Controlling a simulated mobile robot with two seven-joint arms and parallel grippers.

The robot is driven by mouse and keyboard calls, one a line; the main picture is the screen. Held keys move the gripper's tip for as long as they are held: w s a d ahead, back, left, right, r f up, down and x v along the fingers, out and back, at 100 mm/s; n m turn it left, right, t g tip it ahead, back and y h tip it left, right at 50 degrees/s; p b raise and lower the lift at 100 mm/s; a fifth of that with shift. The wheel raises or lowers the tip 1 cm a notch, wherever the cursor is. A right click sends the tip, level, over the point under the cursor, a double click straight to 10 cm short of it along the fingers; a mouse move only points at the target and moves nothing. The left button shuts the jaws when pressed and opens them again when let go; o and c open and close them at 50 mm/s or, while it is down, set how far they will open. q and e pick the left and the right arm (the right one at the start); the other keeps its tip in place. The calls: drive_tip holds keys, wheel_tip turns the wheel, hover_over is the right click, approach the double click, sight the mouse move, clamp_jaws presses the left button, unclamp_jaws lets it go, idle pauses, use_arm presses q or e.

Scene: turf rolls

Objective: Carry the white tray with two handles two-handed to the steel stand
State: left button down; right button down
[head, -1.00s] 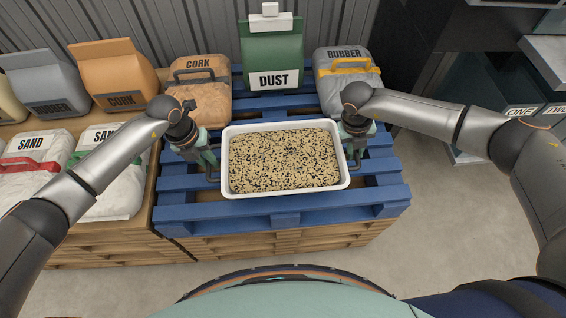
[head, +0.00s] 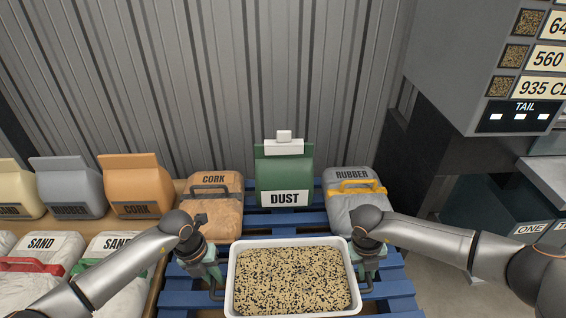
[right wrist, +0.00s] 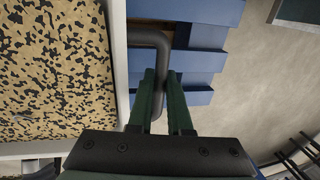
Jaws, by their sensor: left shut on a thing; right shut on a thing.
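The white tray (head: 292,241) is full of tan and black granules (head: 292,280). It is over the blue pallet, its near edge close to the bottom of the head view. I cannot tell whether it rests on the slats or is held just above them. My left gripper (head: 214,284) is shut on the tray's left handle. My right gripper (head: 366,277) is shut on the right handle; the right wrist view shows its fingers (right wrist: 165,88) around the grey handle bar (right wrist: 151,38). I cannot pick out the steel stand for certain.
Behind the tray on the blue pallet (head: 315,220) stand a cork bag (head: 215,205), a green dust container (head: 284,175) and a rubber bag (head: 354,200). Several bags stand at left. A grey sign cabinet (head: 455,80) and a metal ledge (head: 548,178) are at right.

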use_arm(q)
drive_tip(key=shift+r, duration=0.2)
use_arm(e)
drive_tip(key=shift+r, duration=0.2)
